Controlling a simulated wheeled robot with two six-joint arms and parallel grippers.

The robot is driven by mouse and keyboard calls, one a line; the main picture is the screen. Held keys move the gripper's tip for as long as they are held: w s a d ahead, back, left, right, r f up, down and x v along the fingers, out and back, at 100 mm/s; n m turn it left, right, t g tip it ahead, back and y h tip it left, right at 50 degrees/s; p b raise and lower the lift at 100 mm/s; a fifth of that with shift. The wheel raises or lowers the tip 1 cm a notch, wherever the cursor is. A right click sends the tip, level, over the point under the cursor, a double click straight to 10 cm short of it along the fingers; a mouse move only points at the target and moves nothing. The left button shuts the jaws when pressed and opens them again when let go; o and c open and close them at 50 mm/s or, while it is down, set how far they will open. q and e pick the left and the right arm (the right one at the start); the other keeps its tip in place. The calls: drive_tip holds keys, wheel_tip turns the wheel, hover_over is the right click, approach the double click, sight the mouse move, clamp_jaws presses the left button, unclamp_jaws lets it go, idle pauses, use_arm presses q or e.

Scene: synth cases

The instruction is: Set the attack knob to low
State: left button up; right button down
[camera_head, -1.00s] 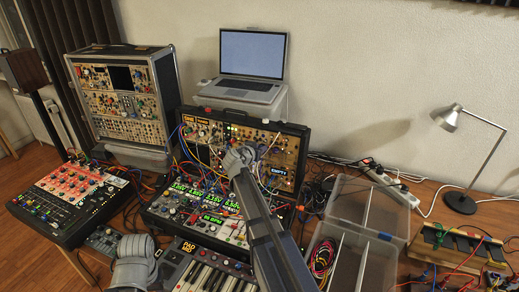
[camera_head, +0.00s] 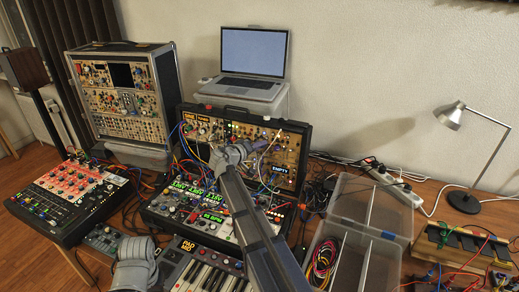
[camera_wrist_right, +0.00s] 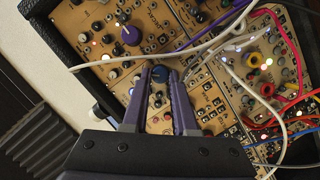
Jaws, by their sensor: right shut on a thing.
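A dark blue round knob (camera_wrist_right: 160,75) sits on the tan synth panel in the right wrist view, between the tips of my right gripper (camera_wrist_right: 160,79). The two purple-grey fingers are closed on it from both sides. In the head view my right gripper (camera_head: 252,146) reaches the tan modules in the lid of the open black synth case (camera_head: 296,128); my arm hides part of the case. The knob's label and pointer are too small to read. My left gripper is out of view; only a grey part of my left arm shows low at left.
White, purple and red patch cables (camera_wrist_right: 262,60) cross the panel close to the fingers. A laptop (camera_head: 252,55) stands behind the case. A keyboard synth (camera_head: 200,270) lies in front, and a clear divided box (camera_head: 362,205) stands to the right.

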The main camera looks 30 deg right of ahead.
drive_tip(key=shift+a+f+n+h+b, duration=0.1)
drive_tip(key=shift+n+h+b, duration=0.25)
drive_tip(key=shift+n+b, duration=0.55)
drive_tip(key=shift+d+f+n+h+b, duration=0.15)
drive_tip(key=shift+n+h+b, duration=0.3)
drive_tip(key=shift+n, duration=0.9)
drive_tip(key=shift+a+f+n+h+b, duration=0.15)
drive_tip(key=shift+n+h+b, duration=0.15)
drive_tip(key=shift+n+b, duration=0.6)
drive_tip(key=shift+r+n, duration=0.1)
drive_tip(key=shift+n, duration=0.45)
drive_tip(key=c, duration=0.7)
unclamp_jaws()
drive_tip(key=f+p+v, duration=0.1)
drive_tip(key=v, duration=0.6)
drive_tip(key=shift+a+r, duration=0.4)
drive_tip(key=shift+r, duration=0.1)
